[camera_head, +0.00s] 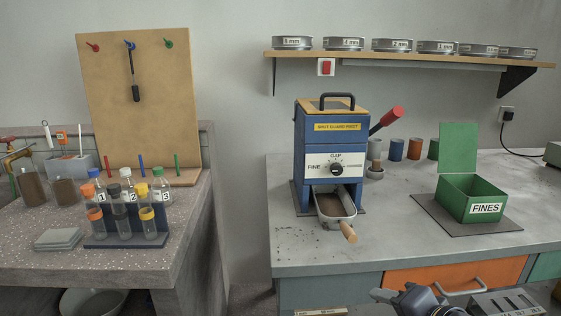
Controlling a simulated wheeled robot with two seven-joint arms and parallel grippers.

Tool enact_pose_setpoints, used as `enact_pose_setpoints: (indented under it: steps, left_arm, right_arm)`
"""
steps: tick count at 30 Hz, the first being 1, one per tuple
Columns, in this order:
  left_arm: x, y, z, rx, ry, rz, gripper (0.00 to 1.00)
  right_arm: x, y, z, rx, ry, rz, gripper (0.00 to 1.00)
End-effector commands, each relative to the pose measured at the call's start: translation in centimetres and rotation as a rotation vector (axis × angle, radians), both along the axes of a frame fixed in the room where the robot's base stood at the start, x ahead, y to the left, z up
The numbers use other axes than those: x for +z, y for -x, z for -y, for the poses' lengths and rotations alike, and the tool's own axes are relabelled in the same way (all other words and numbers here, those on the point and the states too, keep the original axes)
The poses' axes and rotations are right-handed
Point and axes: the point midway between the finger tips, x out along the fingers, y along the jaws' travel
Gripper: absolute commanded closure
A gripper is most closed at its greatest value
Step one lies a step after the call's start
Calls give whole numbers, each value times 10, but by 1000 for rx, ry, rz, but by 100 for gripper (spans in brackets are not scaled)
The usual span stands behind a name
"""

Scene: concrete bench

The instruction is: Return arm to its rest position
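Part of my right arm, with what looks like its gripper (390,297), shows at the bottom edge right of centre, in front of the bench and below the orange drawer. The frame's lower edge cuts it off, and I cannot tell whether its fingers are open or shut. I see nothing held in it. My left gripper is not in view.
A blue crusher (331,139) stands on the right bench, a wooden-handled pan (334,206) at its base. A green FINES box (470,200) stands open to the right. The orange drawer (455,275) is below. A bottle rack (125,239) stands on the left bench.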

Motion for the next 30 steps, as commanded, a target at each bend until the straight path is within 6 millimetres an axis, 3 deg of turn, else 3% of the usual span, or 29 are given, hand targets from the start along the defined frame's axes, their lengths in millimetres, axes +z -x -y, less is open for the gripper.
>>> enact_pose_setpoints:
  steps: [1,3,13,15,23,26,30]
  left_arm:
    - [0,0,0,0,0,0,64]
    - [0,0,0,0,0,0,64]
    - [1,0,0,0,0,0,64]
    - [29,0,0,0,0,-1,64]
    - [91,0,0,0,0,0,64]
    - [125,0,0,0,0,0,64]
    - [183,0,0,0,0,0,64]
  right_arm:
    - [-10,23,3,64,82,-22,53]
    - [-25,52,4,165,189,-57,53]
    - [-81,162,4,581,523,-182,53]
    - [-51,157,3,573,514,-179,53]
    - [12,157,3,572,512,-178,53]
    - [45,157,3,571,511,-177,53]
    - [104,157,3,571,511,-177,53]
